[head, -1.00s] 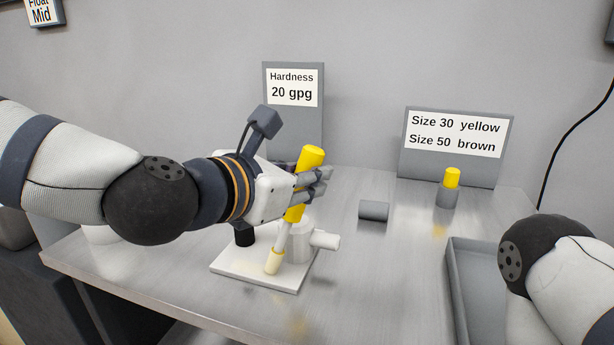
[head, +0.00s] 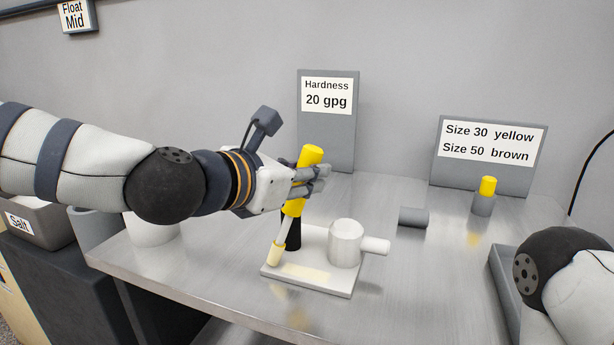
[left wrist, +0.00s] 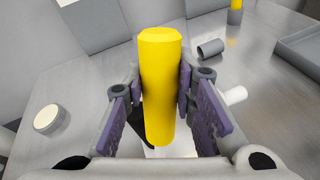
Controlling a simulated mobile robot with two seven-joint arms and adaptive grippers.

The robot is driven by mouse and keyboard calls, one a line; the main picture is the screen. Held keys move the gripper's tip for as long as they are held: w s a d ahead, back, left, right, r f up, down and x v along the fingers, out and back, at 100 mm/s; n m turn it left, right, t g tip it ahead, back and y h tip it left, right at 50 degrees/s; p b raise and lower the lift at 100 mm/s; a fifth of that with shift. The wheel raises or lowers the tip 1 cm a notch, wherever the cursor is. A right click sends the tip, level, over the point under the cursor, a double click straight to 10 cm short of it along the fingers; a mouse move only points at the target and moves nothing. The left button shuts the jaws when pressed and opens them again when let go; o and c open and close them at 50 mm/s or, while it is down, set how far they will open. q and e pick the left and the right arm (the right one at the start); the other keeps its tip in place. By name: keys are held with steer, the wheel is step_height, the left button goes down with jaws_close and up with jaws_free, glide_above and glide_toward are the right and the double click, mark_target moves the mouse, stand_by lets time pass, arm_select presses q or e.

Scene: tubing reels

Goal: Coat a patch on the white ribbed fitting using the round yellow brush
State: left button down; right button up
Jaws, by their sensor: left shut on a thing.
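My left gripper (head: 308,180) is shut on the round yellow brush (head: 311,157) by its thick yellow handle. The handle (left wrist: 160,90) fills the middle of the left wrist view between the two fingers. The brush tilts, with its pale tip (head: 275,254) low at the left side of a white base plate (head: 338,286); I cannot tell whether the tip touches it. The white fitting (head: 345,245), an upright cylinder with a side stub, stands on the right of the plate. My right gripper is out of view.
A black post (head: 294,236) stands behind the brush. A grey cylinder (head: 413,217) lies to the right, near a yellow-topped grey piece (head: 484,200). A grey tray (head: 502,270) is at right, partly behind my right arm. A white round container (head: 152,231) stands at left.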

mark_target(308, 147)
arm_select(q)
steer(key=r, duration=0.3)
steer(key=shift+s+d+r, duration=0.1)
steer(key=shift+d+r, duration=0.15)
steer(key=shift+d, duration=0.15)
steer(key=shift+a+r, duration=0.15)
steer(key=shift+r, duration=1.95)
